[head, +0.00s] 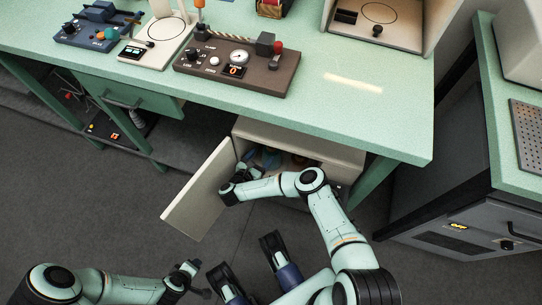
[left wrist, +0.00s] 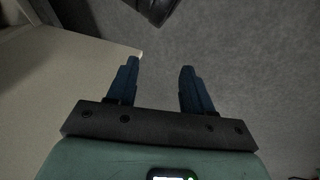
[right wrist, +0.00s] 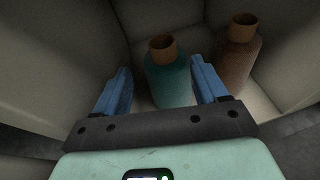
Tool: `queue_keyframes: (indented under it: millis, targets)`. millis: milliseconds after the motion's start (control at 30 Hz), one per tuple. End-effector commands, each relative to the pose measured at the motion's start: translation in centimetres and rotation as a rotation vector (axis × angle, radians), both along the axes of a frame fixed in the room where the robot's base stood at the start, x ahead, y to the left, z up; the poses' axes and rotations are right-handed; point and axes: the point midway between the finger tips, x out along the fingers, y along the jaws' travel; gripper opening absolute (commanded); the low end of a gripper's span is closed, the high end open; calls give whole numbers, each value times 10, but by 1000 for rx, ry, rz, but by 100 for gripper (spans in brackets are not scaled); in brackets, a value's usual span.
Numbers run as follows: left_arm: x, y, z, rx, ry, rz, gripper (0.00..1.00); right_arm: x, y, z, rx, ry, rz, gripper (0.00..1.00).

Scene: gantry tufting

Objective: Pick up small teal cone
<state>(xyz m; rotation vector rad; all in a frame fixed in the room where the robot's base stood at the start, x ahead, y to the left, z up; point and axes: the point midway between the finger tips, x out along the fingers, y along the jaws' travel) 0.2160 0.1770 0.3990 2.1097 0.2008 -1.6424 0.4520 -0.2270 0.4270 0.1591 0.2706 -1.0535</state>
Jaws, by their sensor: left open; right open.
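The small teal cone (right wrist: 168,80) stands upright in the right wrist view, with a tan cap-like top. It is inside the open cabinet (head: 345,158) under the bench. My right gripper (right wrist: 161,66) is open, with one blue finger on each side of the teal cone. Gaps show between the fingers and the cone, so it is not gripped. In the head view my right gripper (head: 256,161) reaches into the cabinet and is partly hidden by my arm and the shade. My left gripper (left wrist: 158,68) is open and empty above the floor.
A brown cone (right wrist: 237,60) with a tan top stands close to the right of the teal one. Pale cabinet walls enclose both. The open cabinet door (head: 200,192) stands out at the left of my right arm. The green bench top (head: 385,115) overhangs the cabinet.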

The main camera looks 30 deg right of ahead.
Motion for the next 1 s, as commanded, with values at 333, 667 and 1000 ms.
queue_keyframes:
  millis: [333, 667, 1000]
  targets:
    - [-17, 3, -20, -2, 61, 3, 51, 12, -34, -2, -1, 0, -1, 72]
    - [-33, 5, -32, -6, 113, 5, 51, 22, -50, -7, 1, 0, 1, 72]
    - [-32, 5, -32, -5, 111, 6, 51, 22, -50, -6, -1, -1, 1, 0]
